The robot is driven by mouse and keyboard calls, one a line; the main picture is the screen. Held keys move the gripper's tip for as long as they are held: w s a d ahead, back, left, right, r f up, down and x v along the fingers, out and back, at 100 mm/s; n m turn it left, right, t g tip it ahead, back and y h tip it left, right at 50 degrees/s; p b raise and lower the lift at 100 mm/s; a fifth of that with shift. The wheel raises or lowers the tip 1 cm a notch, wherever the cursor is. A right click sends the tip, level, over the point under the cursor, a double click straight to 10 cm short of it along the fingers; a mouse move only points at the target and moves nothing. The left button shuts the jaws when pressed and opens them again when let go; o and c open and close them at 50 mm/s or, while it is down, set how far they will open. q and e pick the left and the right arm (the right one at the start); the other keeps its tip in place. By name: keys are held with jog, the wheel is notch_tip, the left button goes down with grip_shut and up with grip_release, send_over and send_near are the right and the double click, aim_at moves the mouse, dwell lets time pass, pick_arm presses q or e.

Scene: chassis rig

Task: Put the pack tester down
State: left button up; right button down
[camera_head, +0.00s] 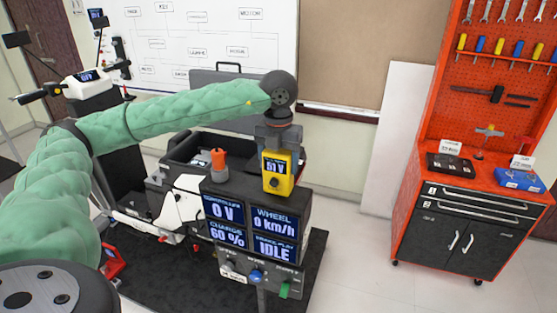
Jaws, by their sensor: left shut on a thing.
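The pack tester (277,182) is a yellow handheld meter with a dark screen reading "51 V". My left gripper (278,148) is shut on its top end and points down. The tester hangs upright in front of the upper right part of the black display console (293,215). I cannot tell whether it touches the console's top. The gripper hides the tester's upper end. My right gripper is not in view.
An orange-and-grey knob-like object (219,166) stands on the console's left top. A red tool cabinet (466,215) stands at right, with a black case (450,164) and a blue box (519,180) on top. Floor between console and cabinet is clear.

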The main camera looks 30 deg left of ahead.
pick_arm(q)
jog(key=shift+f, duration=0.1)
jog(key=o, duration=1.1)
jog(key=shift+o, duration=0.2)
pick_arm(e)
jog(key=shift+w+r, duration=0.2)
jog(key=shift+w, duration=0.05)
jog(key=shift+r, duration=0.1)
pick_arm(q)
jog(key=shift+r, duration=0.4)
notch_tip(320, 180, up, 2)
jog(key=shift+r+b, duration=0.15)
jog(key=shift+b, duration=0.75)
notch_tip(320, 180, up, 7)
jog(key=b, duration=0.2)
jog(key=shift+b, duration=0.4)
jog(key=shift+r, duration=1.1)
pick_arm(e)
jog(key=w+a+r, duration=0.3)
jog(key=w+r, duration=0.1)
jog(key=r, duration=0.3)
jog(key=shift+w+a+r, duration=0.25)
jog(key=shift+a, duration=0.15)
